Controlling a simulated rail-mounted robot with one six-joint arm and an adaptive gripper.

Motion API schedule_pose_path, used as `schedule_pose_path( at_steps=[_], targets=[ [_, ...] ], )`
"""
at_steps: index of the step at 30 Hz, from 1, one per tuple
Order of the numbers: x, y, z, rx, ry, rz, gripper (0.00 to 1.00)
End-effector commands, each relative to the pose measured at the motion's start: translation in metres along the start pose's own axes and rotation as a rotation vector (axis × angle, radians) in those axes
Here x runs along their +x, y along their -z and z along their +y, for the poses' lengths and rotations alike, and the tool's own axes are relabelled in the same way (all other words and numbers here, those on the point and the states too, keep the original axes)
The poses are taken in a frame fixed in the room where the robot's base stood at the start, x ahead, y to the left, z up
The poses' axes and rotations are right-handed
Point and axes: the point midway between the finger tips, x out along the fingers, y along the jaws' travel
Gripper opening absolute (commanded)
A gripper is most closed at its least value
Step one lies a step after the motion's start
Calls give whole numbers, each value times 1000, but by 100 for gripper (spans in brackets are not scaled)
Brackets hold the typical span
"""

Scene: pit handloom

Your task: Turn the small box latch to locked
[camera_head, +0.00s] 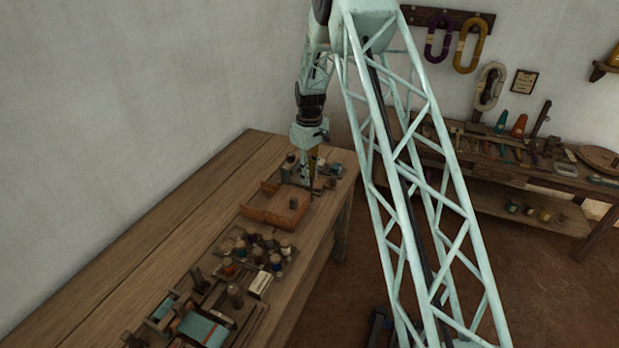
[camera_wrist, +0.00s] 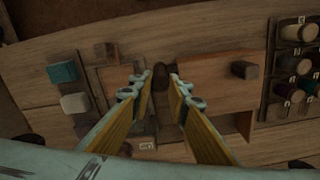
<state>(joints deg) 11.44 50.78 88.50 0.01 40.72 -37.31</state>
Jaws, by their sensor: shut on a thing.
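The small wooden box (camera_head: 262,213) stands on the long bench, with a dark knob on its top. It also shows in the wrist view (camera_wrist: 215,80), right of my fingers. A dark rounded piece, which looks like the box latch (camera_wrist: 162,75), stands beside the box's left edge in the wrist view. My gripper (camera_wrist: 162,88) is shut on this latch, one finger on each side. In the head view my gripper (camera_head: 306,182) points down at the far end of the box, and the latch is hidden there. I cannot tell which way the latch is turned.
Several spools (camera_head: 262,248) stand in a rack on the near side of the box, also at right in the wrist view (camera_wrist: 297,62). A board with small teal and pale blocks (camera_wrist: 74,104) lies left of my fingers. The bench's left strip is bare.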

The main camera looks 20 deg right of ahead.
Motion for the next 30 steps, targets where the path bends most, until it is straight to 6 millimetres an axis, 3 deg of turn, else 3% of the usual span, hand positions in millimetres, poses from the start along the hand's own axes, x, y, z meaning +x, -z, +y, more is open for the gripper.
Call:
schedule_pose_path(
  at_steps=[11,12,16,30],
  targets=[
    [0,0,0,-6,-1,1,6],
    [0,0,0,-6,-1,1,18],
    [0,0,0,-6,0,0,30],
    [-4,0,0,-5,-1,1,30]
  ],
)
